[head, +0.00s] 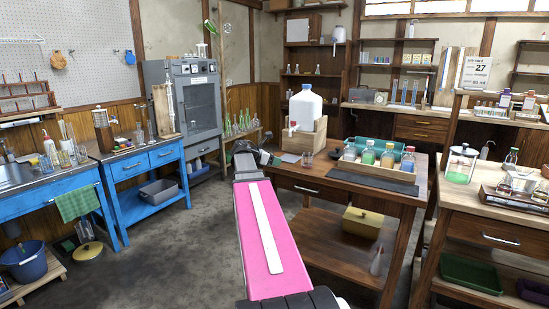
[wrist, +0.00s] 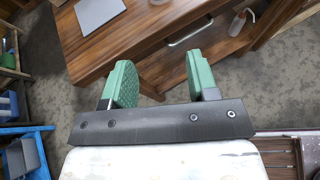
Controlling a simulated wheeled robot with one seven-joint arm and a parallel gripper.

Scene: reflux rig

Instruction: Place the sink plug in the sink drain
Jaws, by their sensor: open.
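The sink (head: 14,176) is set into the blue bench at the far left of the head view, cut off by the picture edge. Its drain is hidden from this angle. I cannot make out the sink plug in either view. My gripper (head: 266,157) is at the end of my outstretched pink arm, near the left end of the wooden table and far from the sink. In the wrist view its two green fingers (wrist: 162,78) are apart with nothing between them.
The wooden table (head: 320,178) holds a tray of bottles (head: 380,172), a teal bin (head: 376,147) and a large white jug (head: 305,108) in a crate. A green towel (head: 77,204) hangs from the sink bench. Grey floor (head: 170,250) lies open between the benches and table.

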